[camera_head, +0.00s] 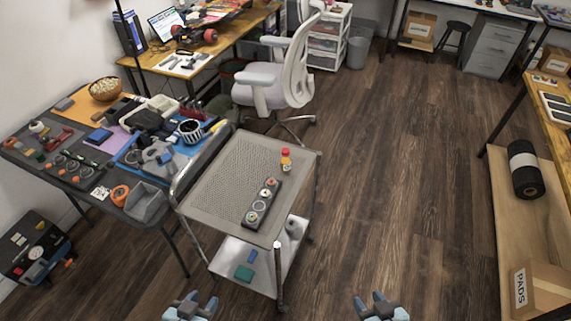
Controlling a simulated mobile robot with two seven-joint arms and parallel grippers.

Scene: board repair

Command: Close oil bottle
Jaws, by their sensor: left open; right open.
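A small bottle with an orange-yellow body and a red top (286,163), which looks like the oil bottle, stands upright near the right edge of the metal cart's top tray (222,172). It is too small to tell whether the red top is fully seated. My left gripper (192,299) is open and empty at the bottom edge of the view, in front of the cart and left of the bottle. My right gripper (380,299) is open and empty at the bottom, over the floor, to the right of the cart. Neither gripper touches anything.
A dark holder with several round items (261,203) lies on the tray just in front of the bottle. A cluttered workbench (88,212) adjoins the cart on the left. An office chair (262,97) stands behind it. The wooden floor (410,170) to the right is clear.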

